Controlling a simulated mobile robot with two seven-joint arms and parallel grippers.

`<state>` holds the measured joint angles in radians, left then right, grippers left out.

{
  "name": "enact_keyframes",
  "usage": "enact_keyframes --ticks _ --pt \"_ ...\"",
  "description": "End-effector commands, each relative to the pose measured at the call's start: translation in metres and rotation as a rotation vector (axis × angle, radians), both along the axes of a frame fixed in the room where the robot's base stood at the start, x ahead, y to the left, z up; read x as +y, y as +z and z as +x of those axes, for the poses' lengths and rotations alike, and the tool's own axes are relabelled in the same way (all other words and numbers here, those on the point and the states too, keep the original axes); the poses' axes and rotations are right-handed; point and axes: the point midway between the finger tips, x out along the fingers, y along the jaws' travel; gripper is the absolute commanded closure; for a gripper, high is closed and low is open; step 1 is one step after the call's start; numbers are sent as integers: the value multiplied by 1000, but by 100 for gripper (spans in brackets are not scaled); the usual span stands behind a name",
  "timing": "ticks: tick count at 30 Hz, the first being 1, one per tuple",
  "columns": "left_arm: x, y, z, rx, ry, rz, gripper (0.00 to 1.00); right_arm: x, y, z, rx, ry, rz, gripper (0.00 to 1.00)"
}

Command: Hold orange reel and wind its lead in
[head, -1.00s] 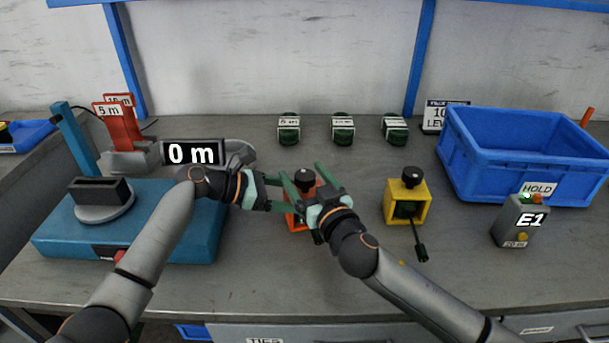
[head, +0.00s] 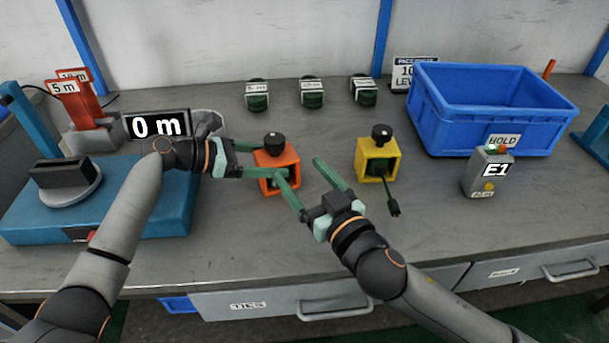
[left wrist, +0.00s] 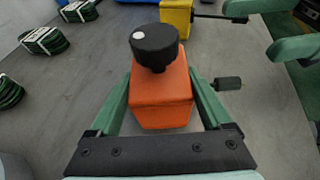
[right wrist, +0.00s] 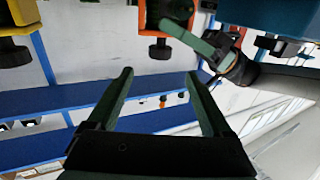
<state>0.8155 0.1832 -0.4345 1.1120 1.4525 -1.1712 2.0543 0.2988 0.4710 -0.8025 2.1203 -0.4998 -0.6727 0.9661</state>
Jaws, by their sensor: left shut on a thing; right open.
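The orange reel (head: 289,158), a box with a black knob (head: 274,141) on top, is upright at the middle of the bench. My left gripper (head: 266,160) is shut on it from the left. The left wrist view shows the reel (left wrist: 161,98) between the fingers, and a dark lead plug (left wrist: 227,84) just to its right. The lead's cord is mostly hidden. My right gripper (head: 296,170) is open and empty, at the reel's near right side; the head view does not settle whether it touches. In the right wrist view nothing is between its fingers (right wrist: 158,76).
A yellow reel (head: 366,168) with its plug (head: 393,208) hanging out stands to the right. A grey E1 box (head: 483,178) and blue crate (head: 433,121) are farther right. A blue machine (head: 130,218) with a "0 m" display (head: 157,125) is left. Several green coils (head: 312,95) lie behind.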

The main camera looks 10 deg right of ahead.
Motion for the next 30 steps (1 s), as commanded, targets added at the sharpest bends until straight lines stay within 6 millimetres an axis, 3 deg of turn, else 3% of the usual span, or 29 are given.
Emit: enact_keyframes --ticks 12,17,30 --pt "0 1 0 -2 1 -3 80 -2 0 -3 3 0 3 16" --pt "0 1 0 -2 1 -3 80 -6 -8 3 71 3 61 16" --pt "0 1 0 -2 1 -3 80 -39 -53 36 597 6 632 16"
